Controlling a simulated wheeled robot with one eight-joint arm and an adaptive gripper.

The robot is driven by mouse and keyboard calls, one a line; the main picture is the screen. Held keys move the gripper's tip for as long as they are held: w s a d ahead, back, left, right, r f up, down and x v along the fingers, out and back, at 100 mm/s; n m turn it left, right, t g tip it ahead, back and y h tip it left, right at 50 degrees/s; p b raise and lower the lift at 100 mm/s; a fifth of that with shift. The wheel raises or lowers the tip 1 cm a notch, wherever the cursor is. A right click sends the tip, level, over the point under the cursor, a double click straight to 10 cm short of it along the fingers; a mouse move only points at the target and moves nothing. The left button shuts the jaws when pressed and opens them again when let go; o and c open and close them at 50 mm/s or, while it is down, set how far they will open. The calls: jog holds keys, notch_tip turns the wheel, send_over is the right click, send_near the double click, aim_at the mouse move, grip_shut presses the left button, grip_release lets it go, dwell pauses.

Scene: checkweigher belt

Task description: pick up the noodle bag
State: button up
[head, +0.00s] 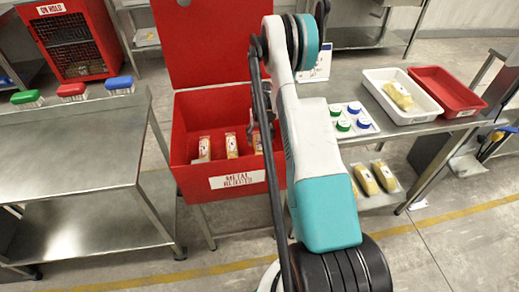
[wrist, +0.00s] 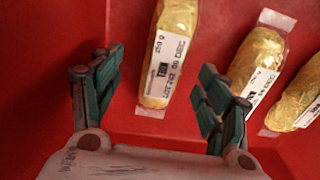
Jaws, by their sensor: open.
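Three yellow bags with white labels lie in the red bin marked METAL REJECTS: a left bag (head: 204,148), a middle bag (head: 231,146) and a right bag (head: 257,143). I cannot tell which is the noodle bag; the label print is blurred. In the wrist view one bag (wrist: 169,50) lies between and beyond my fingertips, a second bag (wrist: 254,68) is just right of the right finger, and a third bag (wrist: 300,95) is at the right edge. My gripper (wrist: 158,80) is open and empty above the bin floor. In the head view my arm hides most of it.
The red bin (head: 237,182) has walls and a raised lid (head: 205,40). To its right, a table holds a white tray (head: 425,112) with a yellow bag, a red tray (head: 450,85) and capped jars (head: 343,126). Two bags (head: 366,181) lie below. The left steel table (head: 70,150) has clear room.

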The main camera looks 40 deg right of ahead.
aim_at(259, 143)
jog(key=f+b, duration=0.1)
jog(key=f, duration=0.1)
jog(key=f+b, duration=0.2)
jog(key=f, duration=0.1)
jog(key=shift+w+a+f, duration=0.15)
jog(key=shift+w+a, duration=0.05)
jog(key=c, duration=1.3)
